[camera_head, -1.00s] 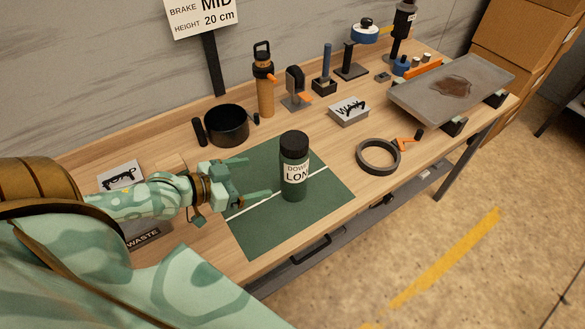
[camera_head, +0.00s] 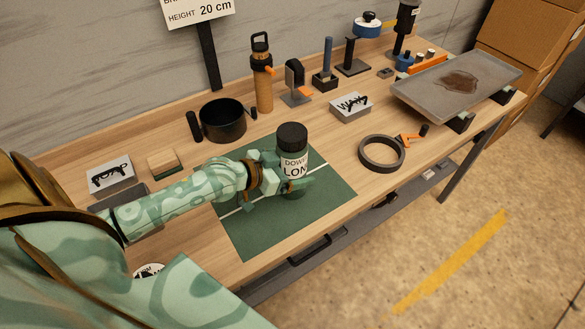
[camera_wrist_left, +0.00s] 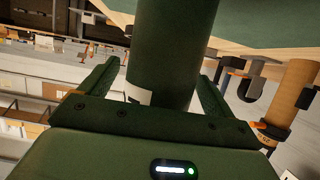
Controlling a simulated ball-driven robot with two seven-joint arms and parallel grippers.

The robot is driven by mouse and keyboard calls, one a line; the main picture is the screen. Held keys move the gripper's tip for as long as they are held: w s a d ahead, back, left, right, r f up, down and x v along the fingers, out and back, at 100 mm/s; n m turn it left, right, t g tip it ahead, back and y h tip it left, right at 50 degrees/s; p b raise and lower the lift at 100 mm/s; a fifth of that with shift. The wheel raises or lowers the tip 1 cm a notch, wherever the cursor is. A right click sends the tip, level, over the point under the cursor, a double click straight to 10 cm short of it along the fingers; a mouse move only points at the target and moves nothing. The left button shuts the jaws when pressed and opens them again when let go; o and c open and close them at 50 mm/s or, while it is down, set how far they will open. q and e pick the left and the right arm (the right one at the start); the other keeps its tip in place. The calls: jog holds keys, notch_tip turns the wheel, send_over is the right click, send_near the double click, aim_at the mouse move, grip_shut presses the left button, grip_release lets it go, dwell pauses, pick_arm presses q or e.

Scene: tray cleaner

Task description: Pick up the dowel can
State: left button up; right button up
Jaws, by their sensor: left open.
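The dowel can (camera_head: 292,146) is a dark green cylinder with a black lid and a white label reading "DOW… LON…". It stands upright on the green mat (camera_head: 262,235) on the workbench. My left gripper (camera_head: 291,178) is open, with its fingers on either side of the can's lower part. In the left wrist view the can (camera_wrist_left: 172,50) rises between the two fingers of my left gripper (camera_wrist_left: 160,88), with gaps showing beside it. The can's base is partly hidden by the gripper. My right gripper is not in view.
Behind the can stand a black pot (camera_head: 223,121) and an orange bottle (camera_head: 262,82). A wax box (camera_head: 351,107), a dark ring (camera_head: 381,153) and a stained tray (camera_head: 488,68) are to the right. A small wooden block (camera_head: 163,162) lies left. The mat's front part is clear.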

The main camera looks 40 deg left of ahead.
pick_arm(q)
jog(key=shift+c, duration=0.3)
jog(key=c, duration=1.2)
jog(key=shift+r, duration=0.1)
